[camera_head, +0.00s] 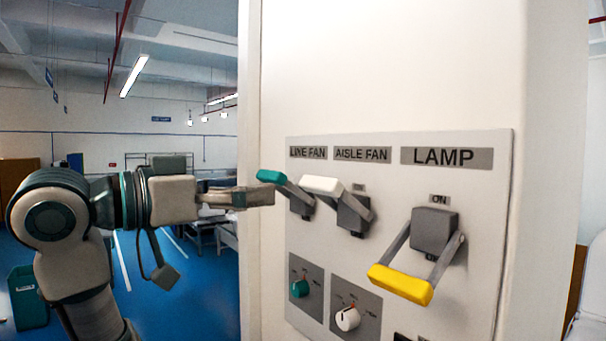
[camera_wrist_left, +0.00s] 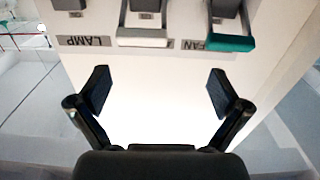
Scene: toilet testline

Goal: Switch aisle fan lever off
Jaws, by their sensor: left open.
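The aisle fan lever has a white handle (camera_head: 322,186) on grey arms. It sticks out from the panel and is raised, under the AISLE FAN label (camera_head: 362,154). In the left wrist view, which is upside down, the white handle (camera_wrist_left: 142,38) lies beyond the fingers, roughly between them and apart from them. My left gripper (camera_head: 262,196) is at the panel's left side, just left of the levers. It is open and empty in the left wrist view (camera_wrist_left: 160,92), with its fingers spread wide. My right gripper is not in view.
The teal line fan lever (camera_head: 270,177) is raised close beside the white one, near my gripper. The yellow lamp lever (camera_head: 401,284) hangs lower on the right. A teal knob (camera_head: 299,288) and white knob (camera_head: 347,318) sit below. The wall above the panel is clear.

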